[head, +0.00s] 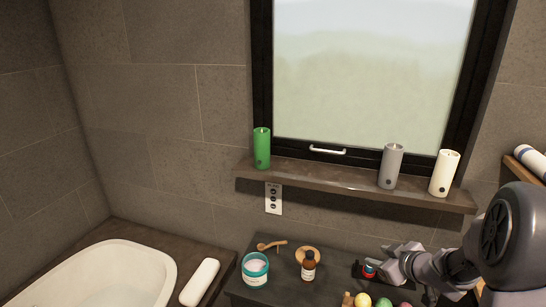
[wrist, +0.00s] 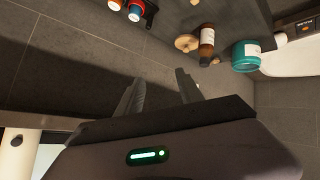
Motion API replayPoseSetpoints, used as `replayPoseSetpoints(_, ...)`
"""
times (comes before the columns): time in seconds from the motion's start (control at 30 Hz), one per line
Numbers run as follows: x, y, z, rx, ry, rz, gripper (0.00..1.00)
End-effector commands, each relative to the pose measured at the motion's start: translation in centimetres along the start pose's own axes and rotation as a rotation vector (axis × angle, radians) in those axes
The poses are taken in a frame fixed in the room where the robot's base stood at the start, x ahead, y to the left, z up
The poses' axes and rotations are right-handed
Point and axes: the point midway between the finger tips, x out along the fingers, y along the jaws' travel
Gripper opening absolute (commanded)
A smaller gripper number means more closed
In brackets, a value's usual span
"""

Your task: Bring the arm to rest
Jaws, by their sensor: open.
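My gripper (wrist: 160,92) is open in the wrist view, with its two fingers apart and nothing between them but the tiled wall behind. In the head view my gripper (head: 384,257) is at the lower right, over the dark vanity top (head: 280,286). In that view it is close to a small red-topped item (head: 369,270) in a dark holder, and I cannot tell whether they touch. In the wrist view the red and blue items sit in the holder at the top, well apart from the fingers.
A teal jar (head: 256,270), a brown bottle (head: 308,266) and a wooden scoop (head: 271,245) are on the vanity. Green (head: 262,149), grey (head: 391,166) and cream (head: 443,173) candles stand on the window ledge (head: 340,186). A bathtub (head: 100,275) is at left.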

Motion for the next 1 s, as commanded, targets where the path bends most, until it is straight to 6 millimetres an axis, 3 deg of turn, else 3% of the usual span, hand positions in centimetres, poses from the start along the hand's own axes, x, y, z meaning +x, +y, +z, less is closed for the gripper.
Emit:
replayPoseSetpoints(0.03,-1.8,1.1,-2.2,0.025,-0.022,0.075,0.44)
replayPoseSetpoints(0.1,-5.5,2.2,-4.7,0.11,-0.072,0.198,0.44)
replayPoseSetpoints(0.17,-9.6,1.9,-6.5,0.217,-0.118,0.294,0.44)
replayPoseSetpoints(0.2,-12.8,0.8,-7.3,0.311,-0.148,0.342,0.44)
replayPoseSetpoints(0.27,-17.6,-2.7,-7.7,0.477,-0.196,0.368,0.44)
replayPoseSetpoints(0.3,-20.4,-5.9,-7.5,0.59,-0.227,0.35,0.44)
replayPoseSetpoints(0.43,-26.1,-16.1,-6.5,0.856,-0.308,0.189,0.44)
replayPoseSetpoints(0.5,-28.0,-20.3,-6.2,0.937,-0.338,0.094,0.44)
replayPoseSetpoints(0.63,-29.8,-24.5,-6.1,1.008,-0.369,-0.015,0.44)
replayPoseSetpoints(1.0,-30.1,-25.1,-6.1,1.021,-0.377,-0.032,0.44)
